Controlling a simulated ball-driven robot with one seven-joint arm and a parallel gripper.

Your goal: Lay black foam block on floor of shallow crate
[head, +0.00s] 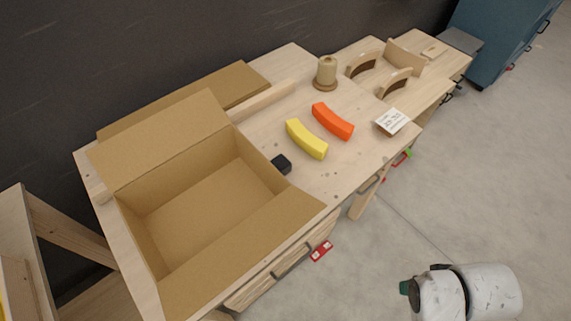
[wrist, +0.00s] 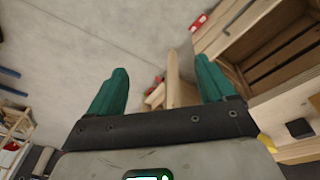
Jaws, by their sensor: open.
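The black foam block (head: 281,164) is a small dark block on the wooden worktop, just right of an open cardboard box (head: 255,222). The box has raised flaps, and its visible floor is empty. No other crate shows clearly in the head view. My gripper (wrist: 161,68) is open in the wrist view, with two green fingers apart and nothing between them. It points over the concrete floor, away from the block. In the head view, part of my arm shows at the bottom right, well clear of the worktop.
A yellow curved block (head: 307,139) and an orange curved block (head: 333,121) lie right of the black block. A spool-like cylinder (head: 326,72) stands behind them. A slatted wooden interior (wrist: 280,58) shows in the wrist view.

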